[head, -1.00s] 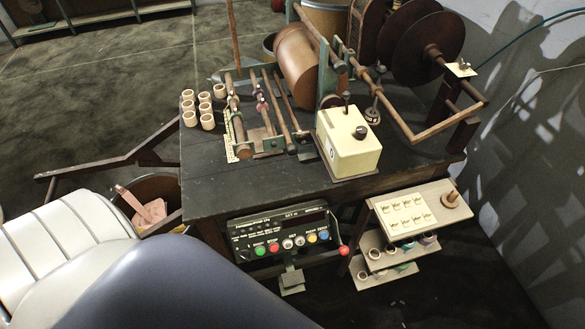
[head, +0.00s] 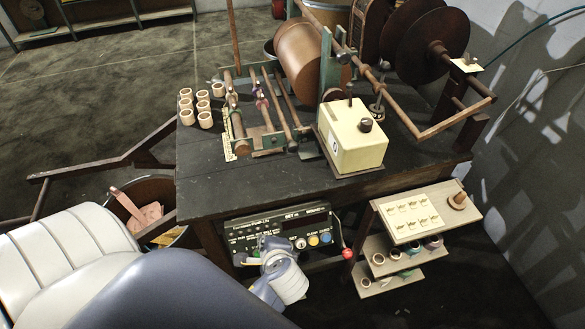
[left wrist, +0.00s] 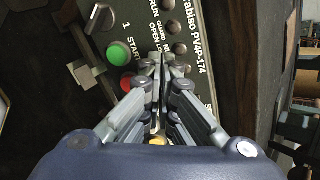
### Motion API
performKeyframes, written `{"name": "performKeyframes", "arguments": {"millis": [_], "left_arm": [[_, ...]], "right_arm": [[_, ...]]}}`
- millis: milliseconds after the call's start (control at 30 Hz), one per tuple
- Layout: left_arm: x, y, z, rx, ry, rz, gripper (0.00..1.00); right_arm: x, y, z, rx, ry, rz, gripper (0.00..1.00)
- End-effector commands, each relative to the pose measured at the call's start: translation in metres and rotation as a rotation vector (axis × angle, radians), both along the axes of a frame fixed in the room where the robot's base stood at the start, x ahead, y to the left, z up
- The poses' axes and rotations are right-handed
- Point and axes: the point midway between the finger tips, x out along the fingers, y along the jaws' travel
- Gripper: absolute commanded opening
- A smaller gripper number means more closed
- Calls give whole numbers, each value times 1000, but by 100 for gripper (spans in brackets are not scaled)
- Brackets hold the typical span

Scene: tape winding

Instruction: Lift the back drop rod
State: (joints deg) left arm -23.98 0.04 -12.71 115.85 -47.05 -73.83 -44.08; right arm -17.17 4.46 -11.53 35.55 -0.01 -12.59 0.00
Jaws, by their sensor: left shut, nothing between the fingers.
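The winding machine (head: 300,55) stands on a dark bench, with several long rods (head: 268,110) at its left and a bent brown rod frame (head: 400,118) at its right. I cannot tell which rod is the back drop rod. In the head view my left gripper (head: 270,243) is low in front of the bench, over the black control panel (head: 262,222), away from the rods. In the left wrist view its fingers (left wrist: 163,62) are shut and empty, over the panel's lettering beside the green start button (left wrist: 118,53). My right gripper is not in view.
Several pale rings (head: 205,120) stand at the bench's left. A cream box (head: 352,142) sits at the front of the bench (head: 250,185). A small shelf (head: 438,200) is at the right. A bin (head: 150,195) stands left of the bench. The bench's front left is clear.

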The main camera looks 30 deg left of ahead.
Motion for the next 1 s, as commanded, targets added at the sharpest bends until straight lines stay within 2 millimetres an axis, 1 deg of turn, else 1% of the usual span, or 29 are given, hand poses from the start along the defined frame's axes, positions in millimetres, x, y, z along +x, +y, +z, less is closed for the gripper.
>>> {"name": "performKeyframes", "arguments": {"millis": [167, 267, 367, 500, 600, 700, 800, 1000], "left_arm": [[22, 6, 19, 272, 84, -168, 0], [37, 5, 35, 466, 153, -274, 0], [55, -1, 57, 691, 243, -384, 0], [76, -16, 87, 985, 375, -503, 0], [87, -27, 104, 1145, 452, -555, 0], [94, -36, 115, 1246, 503, -581, 0], [96, -40, 120, 1291, 527, -593, 0], [97, -40, 121, 1297, 530, -594, 0]], "right_arm": [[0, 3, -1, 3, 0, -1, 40], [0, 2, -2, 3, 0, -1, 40], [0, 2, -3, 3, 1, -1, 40], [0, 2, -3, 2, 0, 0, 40], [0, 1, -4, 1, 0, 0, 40], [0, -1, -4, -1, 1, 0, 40], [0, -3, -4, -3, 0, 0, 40], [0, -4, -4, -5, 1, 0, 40]]}}
